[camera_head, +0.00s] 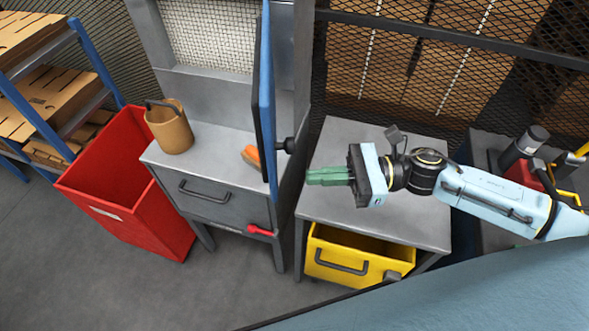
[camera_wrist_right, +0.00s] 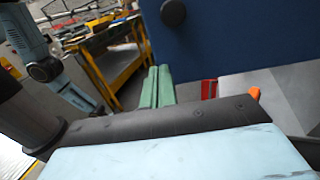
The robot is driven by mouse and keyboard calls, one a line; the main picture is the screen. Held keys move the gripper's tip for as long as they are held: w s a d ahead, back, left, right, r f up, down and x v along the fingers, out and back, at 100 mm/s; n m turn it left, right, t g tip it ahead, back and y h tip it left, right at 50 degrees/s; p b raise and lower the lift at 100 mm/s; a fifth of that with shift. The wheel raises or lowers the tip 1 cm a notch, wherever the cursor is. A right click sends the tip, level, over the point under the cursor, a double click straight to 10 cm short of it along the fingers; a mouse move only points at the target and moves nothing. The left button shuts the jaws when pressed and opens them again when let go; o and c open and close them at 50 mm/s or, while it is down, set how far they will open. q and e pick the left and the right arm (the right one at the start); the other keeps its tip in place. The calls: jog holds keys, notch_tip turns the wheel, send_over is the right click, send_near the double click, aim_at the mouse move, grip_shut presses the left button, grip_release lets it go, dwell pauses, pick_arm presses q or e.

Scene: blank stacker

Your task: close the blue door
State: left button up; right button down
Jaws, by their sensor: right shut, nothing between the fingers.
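The blue door (camera_head: 265,100) stands open, seen nearly edge-on in the head view and jutting out from the grey cabinet (camera_head: 303,70). A black round knob (camera_head: 287,146) sits on its right face. In the right wrist view the door (camera_wrist_right: 240,35) fills the upper right, with the knob (camera_wrist_right: 173,13) at the top. My right gripper (camera_head: 310,176) has green fingers and is shut and empty. It is just right of the door's lower part in the head view, below the knob, with a small gap showing. My left gripper is not in view.
A red bin (camera_head: 122,185) stands further left. A grey table (camera_head: 330,150) is under my right gripper, with a yellow drawer (camera_head: 330,262) below.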

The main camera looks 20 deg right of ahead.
jog(key=shift+p+x, duration=0.75)
jog(key=shift+x, duration=1.7)
jog(key=shift+a, duration=0.15)
